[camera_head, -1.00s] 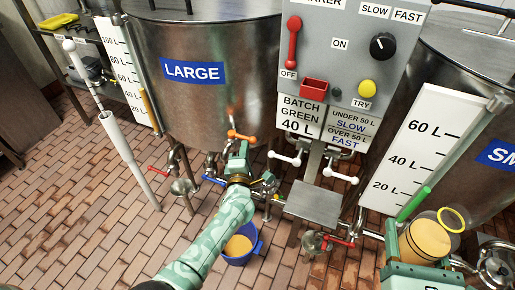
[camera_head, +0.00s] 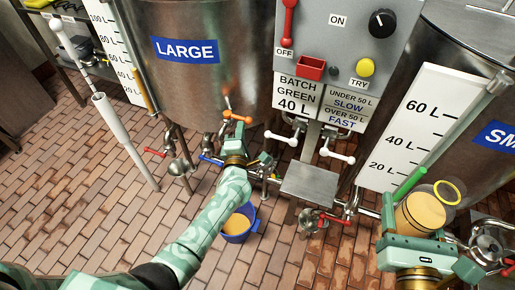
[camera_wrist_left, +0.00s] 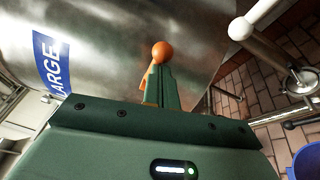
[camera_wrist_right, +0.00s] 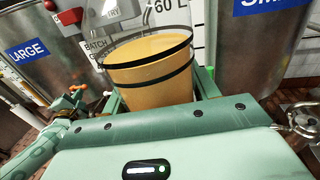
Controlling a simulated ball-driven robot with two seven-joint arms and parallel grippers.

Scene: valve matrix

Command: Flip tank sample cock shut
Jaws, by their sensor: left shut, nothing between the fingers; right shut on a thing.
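The orange-handled sample cock (camera_head: 238,117) is low on the front of the LARGE tank (camera_head: 240,70). My left gripper (camera_head: 236,143) is shut and empty, just below and in front of the orange handle. In the left wrist view, the orange knob (camera_wrist_left: 162,52) shows at the tips of my closed left fingers (camera_wrist_left: 160,85); whether they touch cannot be told. My right gripper (camera_head: 413,240) is shut on a clear jug of orange-yellow liquid (camera_head: 424,211), which also fills the right wrist view (camera_wrist_right: 148,75). The jug is held in front of the SMALL tank (camera_head: 470,110).
A blue bucket (camera_head: 240,228) with orange liquid stands on the brick floor beneath the pipes. White-handled valves (camera_head: 338,155), red-handled valves (camera_head: 335,219) and a metal shelf (camera_head: 308,183) are right of my left gripper. The control panel (camera_head: 350,50) stands between the tanks.

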